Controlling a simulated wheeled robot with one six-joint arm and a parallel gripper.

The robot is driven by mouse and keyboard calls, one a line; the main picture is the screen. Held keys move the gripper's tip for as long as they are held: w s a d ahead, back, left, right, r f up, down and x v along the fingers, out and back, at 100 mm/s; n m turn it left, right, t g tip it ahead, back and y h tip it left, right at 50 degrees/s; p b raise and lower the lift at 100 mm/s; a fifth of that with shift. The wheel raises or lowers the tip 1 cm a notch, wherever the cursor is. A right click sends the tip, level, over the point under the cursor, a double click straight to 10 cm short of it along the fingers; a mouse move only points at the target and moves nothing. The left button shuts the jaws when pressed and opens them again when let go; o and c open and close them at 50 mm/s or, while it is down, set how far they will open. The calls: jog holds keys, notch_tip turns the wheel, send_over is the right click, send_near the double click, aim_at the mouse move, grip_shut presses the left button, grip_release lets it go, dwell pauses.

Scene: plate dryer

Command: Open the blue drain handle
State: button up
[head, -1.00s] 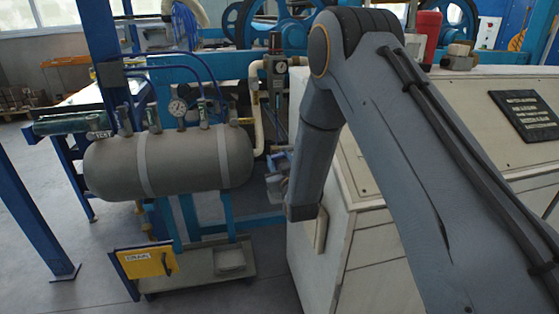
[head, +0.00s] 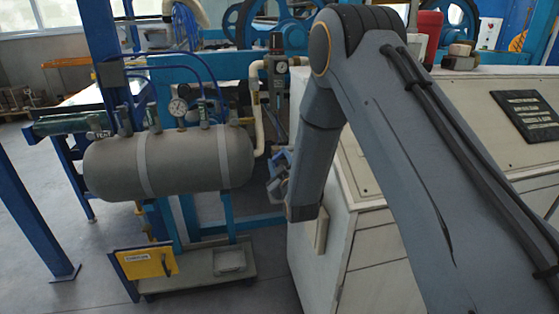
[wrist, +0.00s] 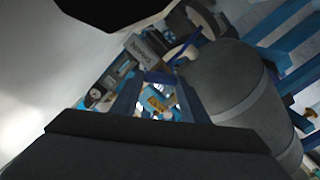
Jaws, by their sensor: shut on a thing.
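In the wrist view, two dark blue fingers of my gripper (wrist: 158,82) reach forward and close in around a small blue bar, the blue drain handle (wrist: 160,77). A brass-coloured fitting shows between the fingers. In the head view, my gripper (head: 278,172) is small and partly hidden behind my wrist, beside the white cabinet and right of the grey tank. The handle cannot be made out there.
The grey tank (head: 190,165) with gauges and valves lies to the left; it also shows close by in the wrist view (wrist: 240,85). The white cabinet (head: 330,245) stands close on the right. A yellow panel (head: 147,264) stands low at the front left. Bare floor lies between.

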jog(key=o, duration=1.1)
jog(key=shift+c, duration=0.2)
jog(key=v, duration=0.7)
jog(key=shift+s+b, duration=0.3)
jog(key=shift+s, duration=0.1)
jog(key=shift+d, duration=0.1)
